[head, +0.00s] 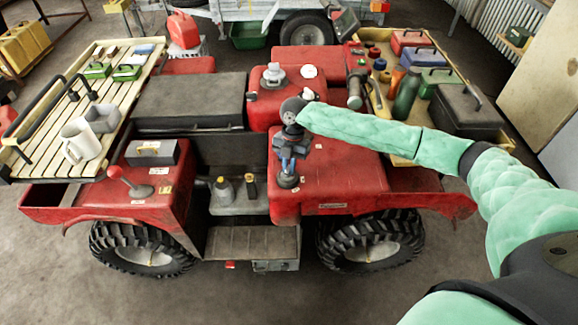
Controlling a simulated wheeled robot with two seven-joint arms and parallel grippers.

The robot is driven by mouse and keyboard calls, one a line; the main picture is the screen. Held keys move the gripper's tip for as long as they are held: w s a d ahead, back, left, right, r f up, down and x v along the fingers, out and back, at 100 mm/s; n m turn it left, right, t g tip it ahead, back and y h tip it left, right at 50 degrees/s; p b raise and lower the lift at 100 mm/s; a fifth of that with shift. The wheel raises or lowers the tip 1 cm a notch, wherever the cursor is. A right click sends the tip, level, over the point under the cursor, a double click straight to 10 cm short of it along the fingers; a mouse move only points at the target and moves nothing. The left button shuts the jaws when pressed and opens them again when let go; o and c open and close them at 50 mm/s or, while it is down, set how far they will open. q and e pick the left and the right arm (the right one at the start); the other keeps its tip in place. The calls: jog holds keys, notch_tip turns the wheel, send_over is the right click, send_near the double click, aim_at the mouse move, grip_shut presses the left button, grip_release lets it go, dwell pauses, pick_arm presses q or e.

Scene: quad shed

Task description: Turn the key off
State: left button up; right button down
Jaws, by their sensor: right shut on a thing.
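A red quad (335,175) stands in the middle of the head view. My right arm comes in from the right, and my right gripper (288,165) points down over the quad's red body. It is shut on the small key at the top of a round switch base (288,181). The fingers hide most of the key, so I cannot tell how far it is turned. My left gripper is not in view.
A slatted rack (50,130) on the left bears a white mug (82,141) and small boxes. A lever with a red knob (115,172) stands at the front left. A right-hand rack holds a green bottle (406,95) and a dark toolbox (465,110). A black seat (190,98) lies left of my gripper.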

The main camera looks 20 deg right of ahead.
jog(key=n+h, duration=0.1)
jog(key=n, duration=0.3)
jog(key=shift+f+b, duration=0.1)
jog(key=shift+b, duration=0.3)
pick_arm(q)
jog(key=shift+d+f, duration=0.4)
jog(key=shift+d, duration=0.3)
pick_arm(e)
jog(key=shift+d+n+g, duration=0.1)
jog(key=shift+n+g, duration=0.2)
jog(key=shift+n, duration=0.1)
jog(key=c, duration=1.5)
grip_release()
jog(key=shift+s, duration=0.1)
notch_tip(320, 180, up, 2)
jog(key=shift+r+p, duration=0.1)
jog(key=shift+p, duration=0.6)
jog(key=shift+r+p, duration=2.1)
jog(key=shift+r, duration=0.95)
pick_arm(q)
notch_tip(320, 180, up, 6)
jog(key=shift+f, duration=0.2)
